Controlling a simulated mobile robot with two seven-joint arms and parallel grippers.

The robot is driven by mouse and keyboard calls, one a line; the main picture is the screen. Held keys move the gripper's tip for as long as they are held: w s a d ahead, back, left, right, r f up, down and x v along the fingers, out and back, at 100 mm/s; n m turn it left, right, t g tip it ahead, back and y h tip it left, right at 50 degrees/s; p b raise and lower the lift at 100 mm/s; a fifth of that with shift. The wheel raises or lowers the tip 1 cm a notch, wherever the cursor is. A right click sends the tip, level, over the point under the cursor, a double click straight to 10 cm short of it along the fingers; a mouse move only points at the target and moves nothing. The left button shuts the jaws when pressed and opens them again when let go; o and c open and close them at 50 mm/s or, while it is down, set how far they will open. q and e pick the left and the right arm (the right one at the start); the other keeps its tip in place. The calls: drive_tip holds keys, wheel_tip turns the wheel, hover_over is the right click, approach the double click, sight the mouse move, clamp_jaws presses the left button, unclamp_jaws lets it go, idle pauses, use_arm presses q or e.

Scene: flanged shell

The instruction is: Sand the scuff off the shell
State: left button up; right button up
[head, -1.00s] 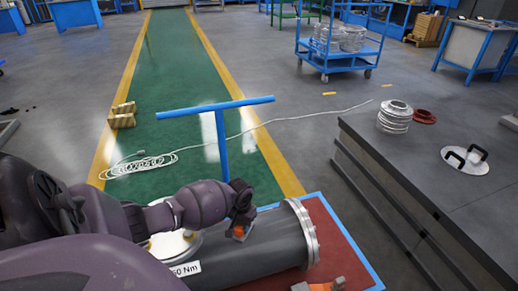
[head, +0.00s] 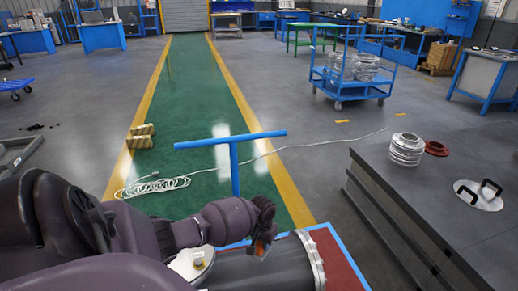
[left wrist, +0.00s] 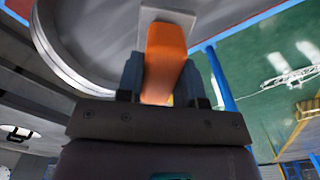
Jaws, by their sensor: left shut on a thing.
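The shell (head: 275,269) is a dark grey cylinder lying on its side, with a pale bolted flange (head: 311,260) at its right end. My left gripper (head: 263,236) is over the top of the shell, near the flange. It is shut on an orange sanding tool (head: 260,249), held down at the shell's surface; whether it touches is unclear. In the left wrist view the orange tool (left wrist: 164,58) stands between the fingers, with a light grey plate behind it. The scuff cannot be made out. My right gripper is not in view.
The shell rests on a red-topped stand with a blue rim (head: 345,260) and a blue T-shaped post (head: 234,160) behind. A dark table (head: 440,225) at right holds a bellows (head: 406,148), a red ring (head: 437,148) and a handled disc (head: 478,195). A white cable (head: 152,185) lies on the floor.

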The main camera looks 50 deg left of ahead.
use_arm(q)
drive_tip(key=shift+r+p, duration=0.75)
drive_tip(key=shift+r, duration=0.7)
drive_tip(key=shift+f, duration=0.15)
